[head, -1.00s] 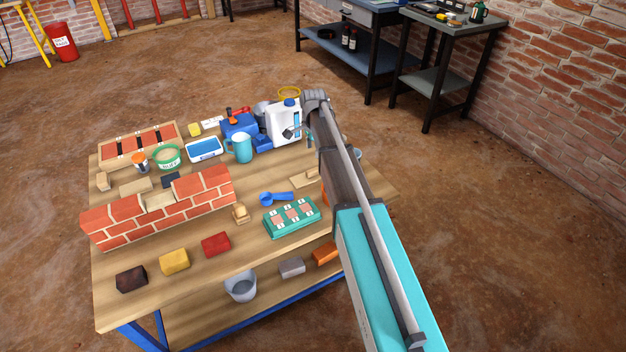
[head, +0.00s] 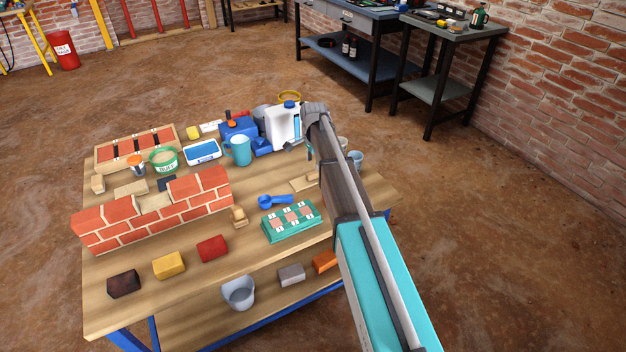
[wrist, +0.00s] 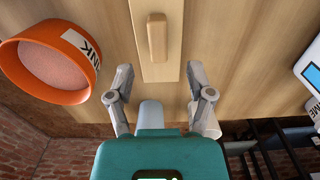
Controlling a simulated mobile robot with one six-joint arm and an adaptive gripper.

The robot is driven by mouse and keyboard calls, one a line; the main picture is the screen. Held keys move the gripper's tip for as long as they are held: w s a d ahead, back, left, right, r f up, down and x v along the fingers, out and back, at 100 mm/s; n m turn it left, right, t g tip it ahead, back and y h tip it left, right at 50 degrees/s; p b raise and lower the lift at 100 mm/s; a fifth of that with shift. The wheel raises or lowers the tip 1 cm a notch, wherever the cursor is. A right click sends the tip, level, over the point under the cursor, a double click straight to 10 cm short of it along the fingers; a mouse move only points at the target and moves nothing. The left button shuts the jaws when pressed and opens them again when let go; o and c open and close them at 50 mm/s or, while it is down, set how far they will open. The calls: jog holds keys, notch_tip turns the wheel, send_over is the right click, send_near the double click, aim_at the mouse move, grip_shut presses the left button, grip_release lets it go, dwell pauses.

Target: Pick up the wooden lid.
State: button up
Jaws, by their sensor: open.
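The wooden lid is a flat, light rectangular board with a raised bar handle. In the wrist view the lid (wrist: 173,70) lies at the top centre, handle upward in the picture. In the head view the lid (head: 304,184) lies on the table, its right part hidden by my arm. My gripper (wrist: 160,76) is open and empty in the wrist view. Its two fingers are spread to either side of the lid's near end, with the handle beyond the tips. Whether the fingers touch the lid or table is unclear. The head view mostly hides the fingers behind my arm.
An orange tub of pink powder (wrist: 46,68) stands close left of my gripper in the wrist view. A white jug (head: 283,128), a blue scoop (head: 275,202) and a green tray (head: 291,221) are near the lid. A brick wall piece (head: 150,212) stands further left.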

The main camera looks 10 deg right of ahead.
aim_at(313, 173)
jog(key=shift+f, duration=0.1)
jog(key=shift+s+a+f+b, duration=0.1)
jog(key=shift+f+b, duration=1.2)
jog(key=shift+b, duration=0.05)
jog(key=shift+s+a+f+b, duration=0.1)
jog(key=shift+f+b, duration=1.15)
jog(key=shift+b, duration=0.05)
grip_shut()
